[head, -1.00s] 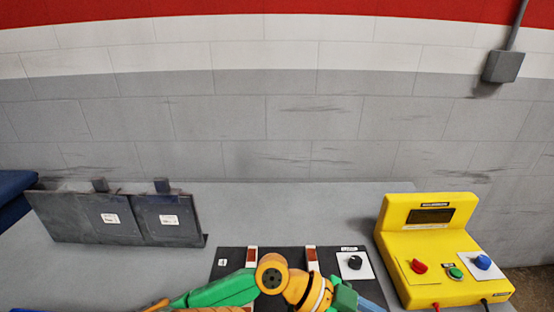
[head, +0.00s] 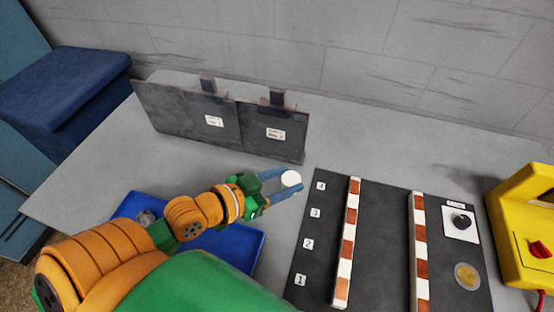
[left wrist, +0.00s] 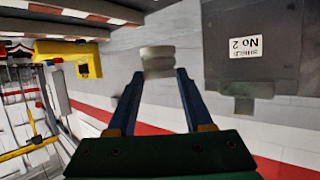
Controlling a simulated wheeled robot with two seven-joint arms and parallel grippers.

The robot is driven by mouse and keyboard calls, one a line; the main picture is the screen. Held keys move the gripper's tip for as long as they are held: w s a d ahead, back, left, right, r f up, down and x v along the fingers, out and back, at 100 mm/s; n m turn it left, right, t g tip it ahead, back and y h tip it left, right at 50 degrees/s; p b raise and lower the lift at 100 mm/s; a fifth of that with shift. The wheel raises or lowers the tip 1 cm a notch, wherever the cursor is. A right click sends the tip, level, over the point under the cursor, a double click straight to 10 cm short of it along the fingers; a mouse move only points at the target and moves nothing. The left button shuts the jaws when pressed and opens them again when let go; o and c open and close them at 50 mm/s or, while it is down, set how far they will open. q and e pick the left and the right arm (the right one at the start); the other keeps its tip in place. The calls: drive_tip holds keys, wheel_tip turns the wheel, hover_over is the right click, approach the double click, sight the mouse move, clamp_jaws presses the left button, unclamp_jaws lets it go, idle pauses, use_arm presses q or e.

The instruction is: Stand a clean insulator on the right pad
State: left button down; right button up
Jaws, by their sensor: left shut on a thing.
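My left gripper (head: 284,181) is shut on a pale, round insulator (head: 291,178). It holds the insulator in front of the right dark panel, left of the black board. In the left wrist view the insulator (left wrist: 158,62) sits between the two blue fingertips (left wrist: 158,75), looking whitish-grey and slightly blurred. I cannot make out which surface is the right pad. A round brassy disc (head: 467,276) lies on the right part of the black board (head: 385,245). My right gripper is not in view.
Two dark upright panels (head: 200,128) stand at the back; one reads "SHIELD No 2" in the left wrist view (left wrist: 246,47). A blue tray (head: 245,250) holds a grey round piece (head: 145,217). Two red-and-white striped rails (head: 348,235) cross the board. A yellow box (head: 530,220) stands right.

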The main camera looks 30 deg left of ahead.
use_arm(q)
drive_tip(key=w+a+f+b, duration=0.1)
drive_tip(key=w+a+f, duration=0.1)
drive_tip(key=w+f, duration=0.1)
drive_tip(key=w+a+f+b, duration=0.2)
drive_tip(key=f, duration=0.1)
drive_tip(key=w+a+f+b, duration=0.1)
drive_tip(key=w+a+f, duration=0.2)
drive_tip(key=shift+w+a+f+b, duration=0.1)
drive_tip(key=shift+w+f+b, duration=0.05)
drive_tip(key=shift+w+b, duration=0.2)
wheel_tip(320, 180, down, 3)
drive_tip(key=shift+r, duration=0.2)
drive_tip(key=shift+f, duration=0.15)
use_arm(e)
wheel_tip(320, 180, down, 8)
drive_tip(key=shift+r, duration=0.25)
use_arm(q)
drive_tip(key=shift+f, duration=0.15)
drive_tip(key=shift+c, duration=1.5)
unclamp_jaws()
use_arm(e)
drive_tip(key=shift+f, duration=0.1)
